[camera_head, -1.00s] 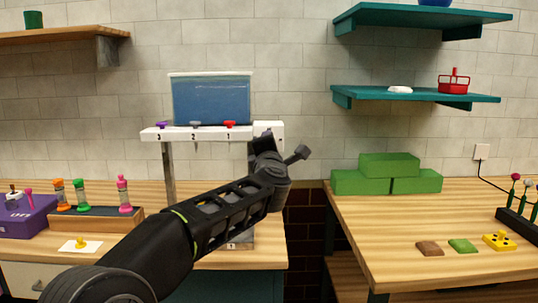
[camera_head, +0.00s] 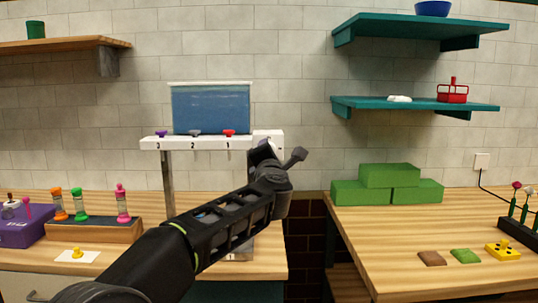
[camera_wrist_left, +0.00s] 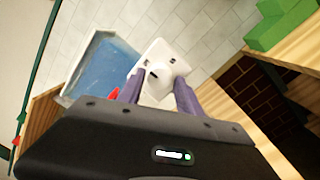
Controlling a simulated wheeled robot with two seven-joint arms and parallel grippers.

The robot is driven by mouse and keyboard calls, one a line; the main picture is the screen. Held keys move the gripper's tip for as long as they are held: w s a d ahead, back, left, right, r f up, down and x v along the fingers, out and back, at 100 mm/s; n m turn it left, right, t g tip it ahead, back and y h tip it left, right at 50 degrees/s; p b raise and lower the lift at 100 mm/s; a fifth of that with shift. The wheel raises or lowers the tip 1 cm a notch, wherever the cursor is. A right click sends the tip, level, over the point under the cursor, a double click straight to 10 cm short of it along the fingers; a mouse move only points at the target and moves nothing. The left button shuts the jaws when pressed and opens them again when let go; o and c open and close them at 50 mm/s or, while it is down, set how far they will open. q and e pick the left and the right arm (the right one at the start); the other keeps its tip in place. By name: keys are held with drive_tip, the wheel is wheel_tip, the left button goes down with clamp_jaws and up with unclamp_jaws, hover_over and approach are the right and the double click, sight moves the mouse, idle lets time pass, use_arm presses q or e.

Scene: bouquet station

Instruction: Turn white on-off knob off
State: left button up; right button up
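The white on-off knob (camera_wrist_left: 164,76) sits on the white panel (camera_wrist_left: 167,52) at the right end of the dispenser. In the left wrist view it shows between my two purple-grey fingers. The same white panel (camera_head: 275,136) shows in the head view, where my wrist hides the knob. My left gripper (camera_wrist_left: 162,77) is close in front of the panel, with its fingers apart on either side of the knob. Whether the fingers touch the knob cannot be told. My right gripper is not in view.
The blue tank (camera_head: 211,108) stands on the white dispenser shelf (camera_head: 180,143), with purple, grey and red knobs along its front. A red knob (camera_wrist_left: 113,94) is near my left finger. Green blocks (camera_head: 388,184) sit on the right table. A gap separates the tables.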

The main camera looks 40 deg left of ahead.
use_arm(q)
drive_tip(key=shift+o, duration=1.2)
drive_tip(key=b+v, duration=0.1)
drive_tip(key=v, duration=0.6)
drive_tip(key=shift+s+d, duration=0.3)
